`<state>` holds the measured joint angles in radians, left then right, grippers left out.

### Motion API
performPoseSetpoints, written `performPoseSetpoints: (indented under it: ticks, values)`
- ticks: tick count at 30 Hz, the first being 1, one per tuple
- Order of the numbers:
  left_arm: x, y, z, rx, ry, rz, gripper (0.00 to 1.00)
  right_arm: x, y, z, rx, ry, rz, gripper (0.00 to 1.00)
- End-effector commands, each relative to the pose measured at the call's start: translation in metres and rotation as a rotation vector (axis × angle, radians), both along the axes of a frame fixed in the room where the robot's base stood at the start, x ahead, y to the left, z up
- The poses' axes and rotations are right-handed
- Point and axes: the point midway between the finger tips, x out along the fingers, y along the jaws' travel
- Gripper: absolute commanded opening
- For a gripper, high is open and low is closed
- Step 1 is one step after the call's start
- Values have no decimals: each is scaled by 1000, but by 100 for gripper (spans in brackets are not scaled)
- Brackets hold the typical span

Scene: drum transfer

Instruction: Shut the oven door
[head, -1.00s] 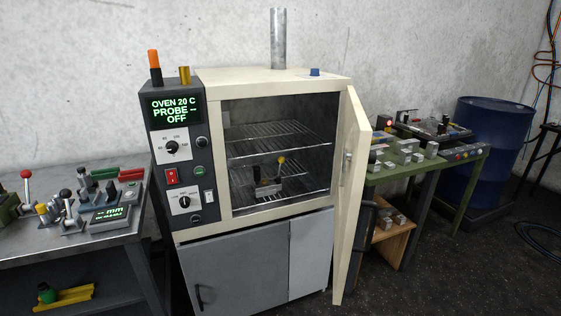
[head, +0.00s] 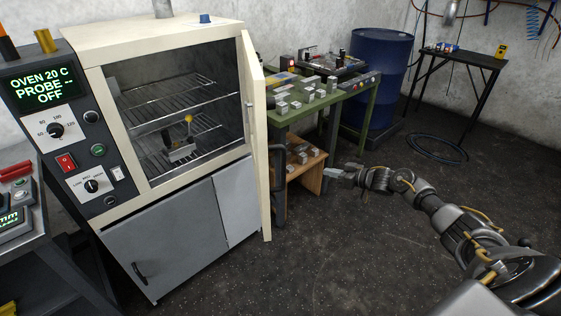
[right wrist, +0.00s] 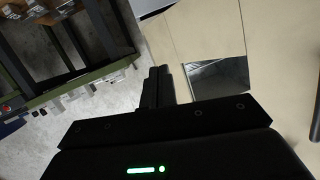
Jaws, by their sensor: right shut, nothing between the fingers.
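The cream oven (head: 172,40) stands at the left of the head view with its chamber uncovered. Its door (head: 259,200) stands open on the right side, seen almost edge-on, with a black handle (head: 279,160) on its outer face. My right gripper (head: 336,174) is shut and empty, to the right of the door and apart from it. In the right wrist view its closed fingers (right wrist: 163,72) point toward a cream panel (right wrist: 275,35) with a dark window, which looks like the door's outer face. My left gripper is out of view.
Wire racks inside hold a small block with a yellow knob (head: 181,143). A green bench (head: 335,105) with metal blocks and a low wooden shelf (head: 300,172) stand behind the door. A blue drum (head: 378,70) is farther back. The floor in front is free.

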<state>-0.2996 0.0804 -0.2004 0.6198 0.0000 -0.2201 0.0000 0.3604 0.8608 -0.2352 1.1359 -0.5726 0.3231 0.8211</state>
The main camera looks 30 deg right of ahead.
Motion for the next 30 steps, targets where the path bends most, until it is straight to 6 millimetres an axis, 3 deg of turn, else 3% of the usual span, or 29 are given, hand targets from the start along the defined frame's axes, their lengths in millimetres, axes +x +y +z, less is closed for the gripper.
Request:
performPoseSetpoints:
  ticks: [1,3,6,10,14,24,30]
  values:
    - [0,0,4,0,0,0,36,-2,10,60,113,-1,87,0]
    - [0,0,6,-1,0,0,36,-20,33,112,305,83,211,0]
    - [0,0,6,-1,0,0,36,-57,65,152,561,294,357,0]
    - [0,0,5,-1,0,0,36,-99,101,168,841,610,471,0]
    - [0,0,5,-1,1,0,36,-117,111,177,1017,824,496,0]
    - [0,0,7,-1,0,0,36,-118,114,181,1108,930,474,0]
    - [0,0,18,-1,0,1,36,-112,135,183,1108,928,477,0]
